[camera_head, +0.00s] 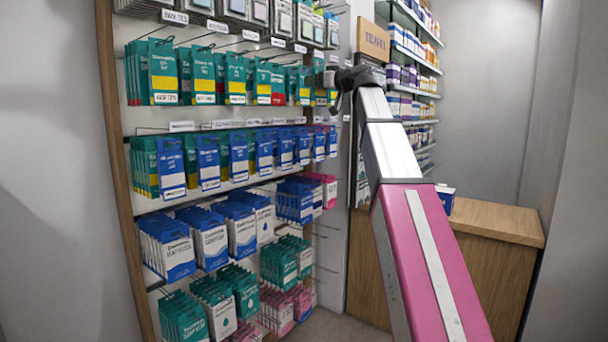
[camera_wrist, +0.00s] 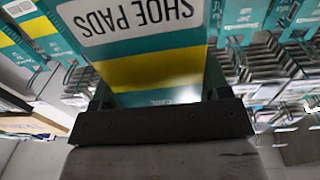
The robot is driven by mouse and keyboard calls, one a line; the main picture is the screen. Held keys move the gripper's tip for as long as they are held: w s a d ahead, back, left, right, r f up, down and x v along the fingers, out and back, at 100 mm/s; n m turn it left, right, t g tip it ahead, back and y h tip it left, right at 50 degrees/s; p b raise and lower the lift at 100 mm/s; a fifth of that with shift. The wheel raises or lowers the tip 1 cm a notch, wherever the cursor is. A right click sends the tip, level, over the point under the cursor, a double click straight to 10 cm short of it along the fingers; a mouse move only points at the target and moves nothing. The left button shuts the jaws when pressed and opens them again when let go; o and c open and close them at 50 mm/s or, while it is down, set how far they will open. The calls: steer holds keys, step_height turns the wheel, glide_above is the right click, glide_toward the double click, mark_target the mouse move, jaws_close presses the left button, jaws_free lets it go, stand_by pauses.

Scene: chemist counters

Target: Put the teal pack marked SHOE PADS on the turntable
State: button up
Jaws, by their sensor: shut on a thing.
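The teal pack marked SHOE PADS (camera_wrist: 140,35), with a yellow band, fills the upper middle of the wrist view, its label upside down. My gripper (camera_wrist: 160,98) is shut on it, with the dark jaw parts at the pack's near end. In the head view my gripper (camera_head: 336,78) is at the right end of the upper row of hanging packs; the held pack cannot be told apart from its neighbours there. I see no turntable in either view.
A pegboard rack of teal packs (camera_head: 165,72) and blue packs (camera_head: 208,163) on hooks fills the left. Other hanging packs and metal hooks (camera_wrist: 265,70) are close in the wrist view. A wooden counter (camera_head: 497,222) stands right, carrying a small box (camera_head: 446,198). Shelves stand behind.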

steer(key=w+d+f+m+t+h, duration=0.2)
steer(key=d+f+h, duration=0.1)
steer(key=f, duration=0.4)
steer(key=w+d+f+m+t+h, duration=0.2)
steer(key=f, duration=0.6)
steer(key=w+d+f+m+t+h, duration=0.2)
steer(key=d+f+h, duration=0.1)
steer(key=f, duration=0.4)
steer(key=s+d+f+m+h, duration=0.1)
steer(key=d+f+m+h, duration=0.1)
steer(key=f, duration=0.6)
steer(key=s+d+f+m+h, duration=0.1)
steer(key=d+f+m+h, duration=0.1)
steer(key=f, duration=0.6)
steer(key=shift+s+d+f+h, duration=0.2)
steer(key=shift+d+h, duration=0.3)
steer(key=shift+h, duration=0.4)
